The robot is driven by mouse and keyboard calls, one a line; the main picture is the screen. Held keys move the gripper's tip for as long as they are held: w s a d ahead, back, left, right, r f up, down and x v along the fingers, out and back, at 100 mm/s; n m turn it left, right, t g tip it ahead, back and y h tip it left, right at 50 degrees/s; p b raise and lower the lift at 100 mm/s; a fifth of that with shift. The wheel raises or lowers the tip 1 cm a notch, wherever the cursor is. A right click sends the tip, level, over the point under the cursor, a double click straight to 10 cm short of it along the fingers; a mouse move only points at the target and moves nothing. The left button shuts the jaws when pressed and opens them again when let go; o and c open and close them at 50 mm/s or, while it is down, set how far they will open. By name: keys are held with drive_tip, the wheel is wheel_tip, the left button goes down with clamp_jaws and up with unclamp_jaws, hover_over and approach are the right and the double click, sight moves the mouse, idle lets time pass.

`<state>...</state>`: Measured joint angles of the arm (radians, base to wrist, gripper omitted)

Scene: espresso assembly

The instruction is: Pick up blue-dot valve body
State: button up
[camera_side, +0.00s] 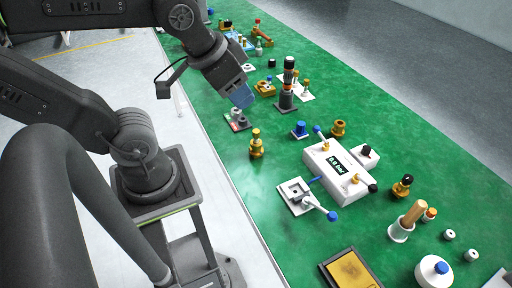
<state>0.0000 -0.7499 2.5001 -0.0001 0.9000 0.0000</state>
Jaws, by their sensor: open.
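My gripper (241,97) hangs from my arm over the left part of the green table, with a blue part at its tip. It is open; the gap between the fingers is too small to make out. Just below it is a small grey and red holder (237,120) with round openings. I cannot single out a blue dot on a valve body at this size. A brass valve-like body (256,145) stands upright nearer the front edge. A small blue-topped piece (300,129) stands to the right, apart from my gripper.
A dark column with orange bands (288,85) stands right of my gripper. A white box with a display (338,170) and a white plate with a blue-ended handle (293,198) lie farther right. Green surface is clear between the brass body and front edge.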

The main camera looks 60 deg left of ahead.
drive_tip(key=o, duration=0.4)
idle(0.3)
drive_tip(key=w+f+m+g+y, duration=0.6)
drive_tip(key=f+m+g, duration=0.15)
drive_tip(key=f, duration=0.35)
drive_tip(key=m+t+y, duration=0.2)
drive_tip(key=m+y, duration=0.5)
drive_tip(key=m, duration=0.3)
approach(259, 145)
drive_tip(key=d, duration=0.2)
drive_tip(key=shift+s+d+r, duration=0.1)
drive_tip(key=shift+s+d, duration=0.15)
drive_tip(key=shift+a+f+m+y, duration=0.2)
drive_tip(key=shift+a+m+y, duration=0.05)
drive_tip(key=shift+y, duration=0.05)
drive_tip(key=x, duration=0.8)
drive_tip(key=shift+r+x, duration=0.15)
drive_tip(key=shift+x, duration=1.2)
drive_tip(key=shift+r+x, duration=0.15)
drive_tip(key=shift+x, duration=1.15)
